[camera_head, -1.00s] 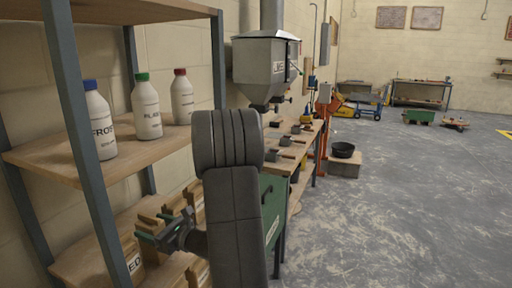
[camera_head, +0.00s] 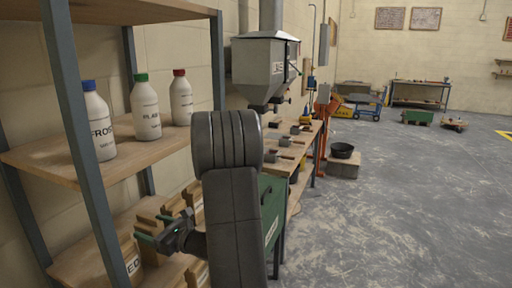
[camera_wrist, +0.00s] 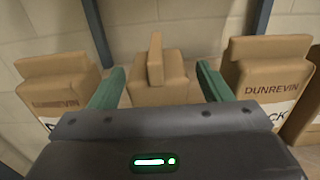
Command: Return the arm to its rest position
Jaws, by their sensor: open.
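My gripper (camera_head: 152,228) is at the lower shelf of the rack, left of my dark arm in the head view. In the wrist view its two green fingers (camera_wrist: 160,90) are spread apart with nothing held between them. Beyond the fingers stands a brown paper bag (camera_wrist: 160,84) with a folded top. Other brown bags stand to its left (camera_wrist: 58,88) and right (camera_wrist: 268,78), with "DUNREVIN" printed on them. My arm hides part of the lower shelf in the head view.
The rack's upper shelf (camera_head: 130,153) holds three white bottles with blue, green and red caps. A rack post (camera_head: 85,150) stands close to my gripper. A grey hopper (camera_head: 264,70) hangs beyond, above a workbench (camera_head: 300,140). The floor (camera_head: 410,210) at right is clear.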

